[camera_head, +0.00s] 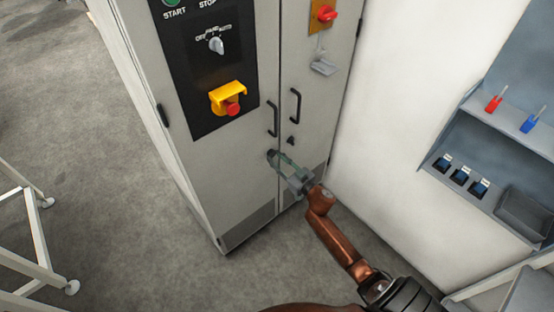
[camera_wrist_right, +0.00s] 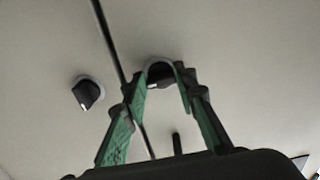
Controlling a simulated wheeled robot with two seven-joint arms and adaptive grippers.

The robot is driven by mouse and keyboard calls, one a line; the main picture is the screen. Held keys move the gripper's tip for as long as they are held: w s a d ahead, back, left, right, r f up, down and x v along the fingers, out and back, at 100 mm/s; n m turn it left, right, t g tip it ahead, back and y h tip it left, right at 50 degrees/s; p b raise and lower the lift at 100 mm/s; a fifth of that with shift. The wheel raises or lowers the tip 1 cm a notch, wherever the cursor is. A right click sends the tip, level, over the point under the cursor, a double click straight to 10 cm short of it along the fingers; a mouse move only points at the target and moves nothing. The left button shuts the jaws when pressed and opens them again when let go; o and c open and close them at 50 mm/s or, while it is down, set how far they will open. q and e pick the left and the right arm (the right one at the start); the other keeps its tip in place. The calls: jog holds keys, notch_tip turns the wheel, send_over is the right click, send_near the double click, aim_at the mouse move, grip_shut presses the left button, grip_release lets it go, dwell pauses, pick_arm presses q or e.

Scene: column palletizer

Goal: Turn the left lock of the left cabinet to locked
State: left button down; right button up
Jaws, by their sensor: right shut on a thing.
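The light grey two-door cabinet (camera_head: 205,165) stands in the middle of the head view. Its left lock, a small dark knob (camera_wrist_right: 160,70), sits between my right gripper's fingertips (camera_wrist_right: 162,77) in the right wrist view. In the head view my right gripper (camera_head: 274,158) reaches the left door beside the seam and is shut on this lock, mostly hiding it. The right lock (camera_head: 291,140) is free on the other door, and it also shows in the wrist view (camera_wrist_right: 88,93) with a pale pointer mark. The held lock's exact angle cannot be told. My left gripper is not in view.
Two black door handles (camera_head: 296,104) are just above the locks. A yellow-guarded red emergency button (camera_head: 232,106) and a grey selector (camera_head: 216,45) are on the black panel. A shelf unit (camera_head: 520,130) stands right; a white frame (camera_head: 35,225) stands left on open floor.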

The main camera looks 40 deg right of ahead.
jog(key=shift+d+r+n+b, duration=0.1)
jog(key=shift+n+b, duration=0.25)
jog(key=shift+n, duration=4.05)
jog(key=shift+d+r+n+b, duration=0.1)
jog(key=shift+n+b, duration=0.2)
jog(key=shift+n, duration=4.1)
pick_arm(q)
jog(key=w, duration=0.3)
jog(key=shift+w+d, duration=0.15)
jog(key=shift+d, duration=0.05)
